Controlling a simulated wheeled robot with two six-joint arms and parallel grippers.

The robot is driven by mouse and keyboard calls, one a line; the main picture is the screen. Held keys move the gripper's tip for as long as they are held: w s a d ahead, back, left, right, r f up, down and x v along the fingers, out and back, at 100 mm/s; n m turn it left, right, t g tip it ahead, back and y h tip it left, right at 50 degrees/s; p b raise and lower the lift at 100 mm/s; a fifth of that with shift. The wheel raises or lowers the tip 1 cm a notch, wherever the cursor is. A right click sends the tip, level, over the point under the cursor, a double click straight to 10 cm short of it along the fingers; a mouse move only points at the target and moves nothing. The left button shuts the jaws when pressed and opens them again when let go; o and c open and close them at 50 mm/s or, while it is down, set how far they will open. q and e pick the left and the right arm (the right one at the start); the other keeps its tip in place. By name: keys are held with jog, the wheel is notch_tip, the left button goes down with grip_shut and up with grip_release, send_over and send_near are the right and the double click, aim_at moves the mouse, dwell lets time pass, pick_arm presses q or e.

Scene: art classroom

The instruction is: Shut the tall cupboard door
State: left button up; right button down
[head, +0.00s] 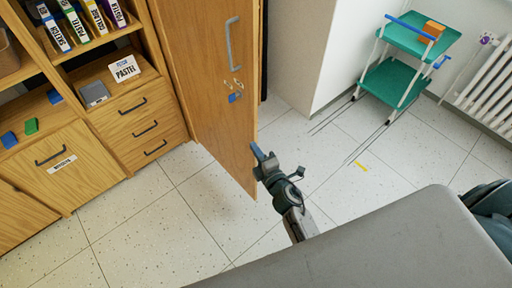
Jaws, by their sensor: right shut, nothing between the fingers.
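The tall cupboard door (208,85) is wooden and stands open, swung out from the shelving towards me. It has a grey bar handle (232,44) high up and a small blue piece (235,97) lower on its face. My right gripper (259,153) is shut and empty. It is at the door's free edge, near the lower end; I cannot tell whether it touches. The cupboard's inside is mostly hidden behind the door. My left gripper is not in view.
A wooden shelf unit with drawers (138,122) and binders (85,20) stands at the left. A green trolley (393,84) carrying an orange block (433,29) stands back right beside a radiator (490,85). The tiled floor around the door is clear, apart from a yellow strip (361,166).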

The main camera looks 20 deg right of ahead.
aim_at(253, 125)
jog(key=shift+w+d, duration=0.45)
jog(key=shift+w, duration=1.2)
jog(key=shift+w+d, duration=0.4)
jog(key=shift+w, duration=1.2)
jog(key=shift+w+d, duration=0.45)
jog(key=shift+w, duration=1.2)
